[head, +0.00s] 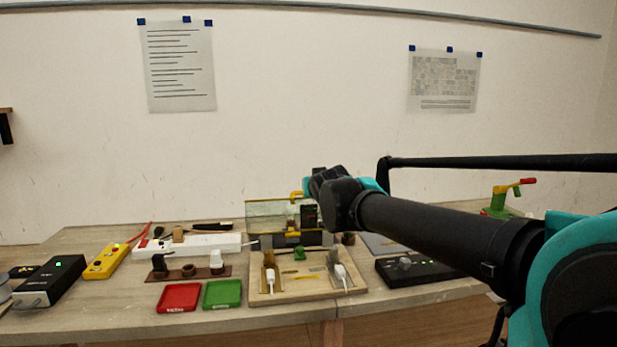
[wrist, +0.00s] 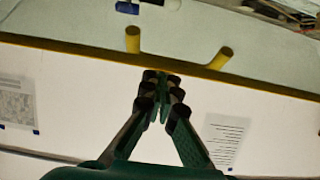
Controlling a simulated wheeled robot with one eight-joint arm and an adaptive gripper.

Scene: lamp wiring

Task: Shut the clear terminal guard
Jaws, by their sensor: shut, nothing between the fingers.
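The clear terminal guard (head: 265,215) stands raised, roughly upright, at the back of the wooden wiring board (head: 308,292) in the head view. It has yellow edging and a yellow handle (head: 296,194) at its top. My gripper (head: 318,178) is at the top right of the guard, and its fingertips are hard to make out there. In the wrist view my gripper (wrist: 160,82) is shut and empty, its tips at the guard's yellow edge bar (wrist: 85,53), between two yellow posts (wrist: 132,38). I cannot tell whether they touch the bar.
The board holds two white-ended parts and a green block (head: 300,253). Red (head: 179,297) and green (head: 222,294) trays lie left of it, with a white power strip (head: 190,245) behind. A black box (head: 425,271) sits at right, under my arm. The wall is behind.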

